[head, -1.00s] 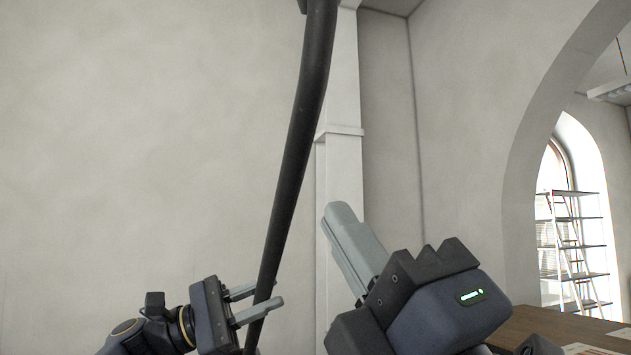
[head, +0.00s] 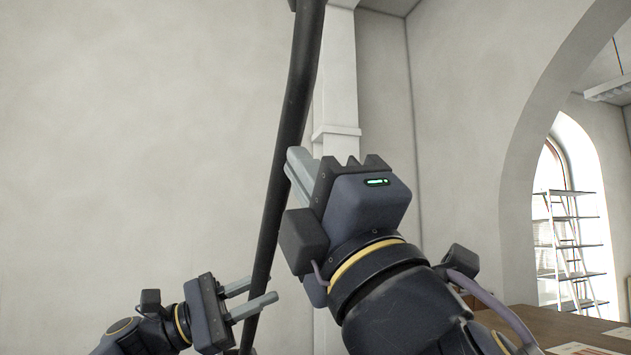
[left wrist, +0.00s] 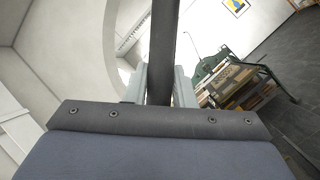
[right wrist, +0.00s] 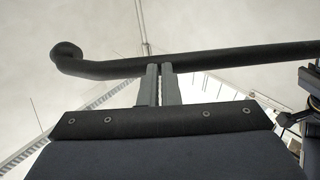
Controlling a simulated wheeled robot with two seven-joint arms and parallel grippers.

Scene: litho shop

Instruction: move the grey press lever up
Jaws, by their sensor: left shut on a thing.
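The press lever (head: 290,110) is a long, dark grey, almost black bar. It runs steeply from the top of the head view down to the lower left, leaning right at the top. My left gripper (head: 262,290) is shut on its lower part; the left wrist view shows the lever (left wrist: 162,60) between the fingers. My right gripper (head: 293,160) is higher up beside the lever, its fingers close together. In the right wrist view the lever (right wrist: 240,60) crosses at the fingertips (right wrist: 160,68), not between them; contact is unclear. The bar's curved, rounded end shows at left there.
A brown table (head: 540,328) with papers is at the lower right. A white shelf rack (head: 572,250) stands by the arched window behind. The left wrist view shows a green machine (left wrist: 210,68) and a stocked rack (left wrist: 245,90). The space left of the lever looks clear.

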